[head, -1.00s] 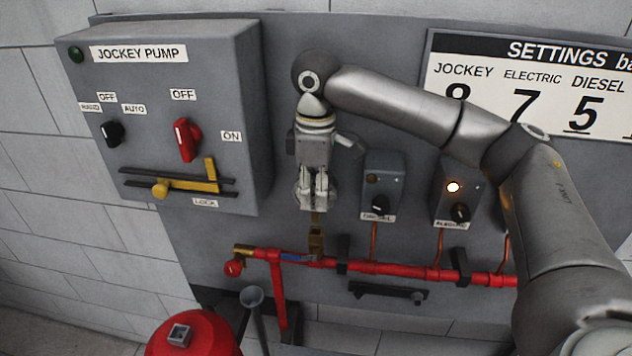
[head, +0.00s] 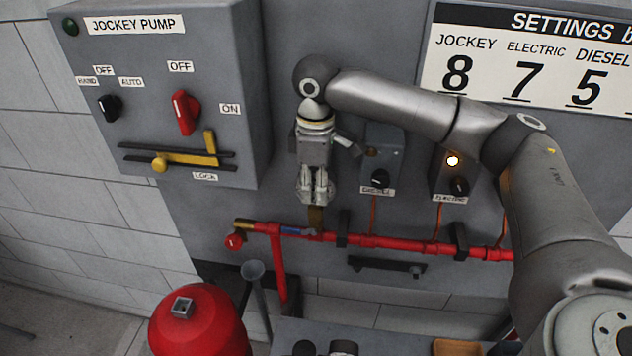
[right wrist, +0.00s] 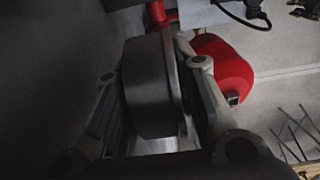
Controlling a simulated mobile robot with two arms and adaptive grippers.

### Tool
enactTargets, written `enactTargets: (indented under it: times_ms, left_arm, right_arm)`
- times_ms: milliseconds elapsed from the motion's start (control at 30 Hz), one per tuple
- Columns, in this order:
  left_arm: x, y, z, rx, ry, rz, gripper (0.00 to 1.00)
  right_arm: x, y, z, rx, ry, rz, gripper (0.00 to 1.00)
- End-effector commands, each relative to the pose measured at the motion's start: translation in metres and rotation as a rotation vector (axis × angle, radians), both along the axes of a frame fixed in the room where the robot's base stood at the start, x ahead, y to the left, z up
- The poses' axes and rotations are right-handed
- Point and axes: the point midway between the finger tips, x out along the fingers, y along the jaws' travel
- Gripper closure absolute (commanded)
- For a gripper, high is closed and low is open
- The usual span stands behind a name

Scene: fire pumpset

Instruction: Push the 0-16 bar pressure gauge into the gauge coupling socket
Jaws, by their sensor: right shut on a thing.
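My right gripper (head: 317,200) points down above the red pipe, shut on the pressure gauge. In the right wrist view the gauge (right wrist: 148,85) is a dark round case seen edge-on between the two fingers. Its dial face and scale are not readable, and in the head view the fingers hide most of it. The brass gauge coupling socket (head: 316,219) stands on the red pipe directly below the fingertips. I cannot tell how far the gauge stem sits in it. My left gripper is not in view.
The red pipe (head: 390,243) runs along the panel, with a blue-handled valve (head: 297,231) just left of the socket. The diesel control box (head: 382,160) is close right of the gripper. The jockey pump box (head: 165,100) stands left. A red tank (head: 200,325) is below.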

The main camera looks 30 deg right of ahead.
Motion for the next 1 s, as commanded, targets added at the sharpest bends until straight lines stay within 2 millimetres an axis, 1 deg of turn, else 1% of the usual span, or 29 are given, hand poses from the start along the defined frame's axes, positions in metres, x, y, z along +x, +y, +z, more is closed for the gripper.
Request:
enactTargets:
  times_ms: [400,433,600,900,1000]
  left_arm:
    - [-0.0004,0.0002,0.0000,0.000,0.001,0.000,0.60]
    - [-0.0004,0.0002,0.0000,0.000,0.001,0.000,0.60]
    - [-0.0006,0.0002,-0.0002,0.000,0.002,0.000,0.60]
    - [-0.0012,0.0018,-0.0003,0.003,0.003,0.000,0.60]
    - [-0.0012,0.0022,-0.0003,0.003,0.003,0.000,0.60]
  right_arm:
    - [0.0002,0.0000,0.0006,0.000,-0.001,0.000,1.00]
    - [0.0003,0.0000,0.0006,0.000,-0.001,0.000,0.71]
    - [0.0002,0.0000,0.0005,0.000,-0.001,0.000,0.49]
    - [0.0000,0.0000,0.0001,0.000,0.000,0.000,0.48]
    - [0.0005,0.0002,0.0053,0.001,-0.002,0.000,0.48]
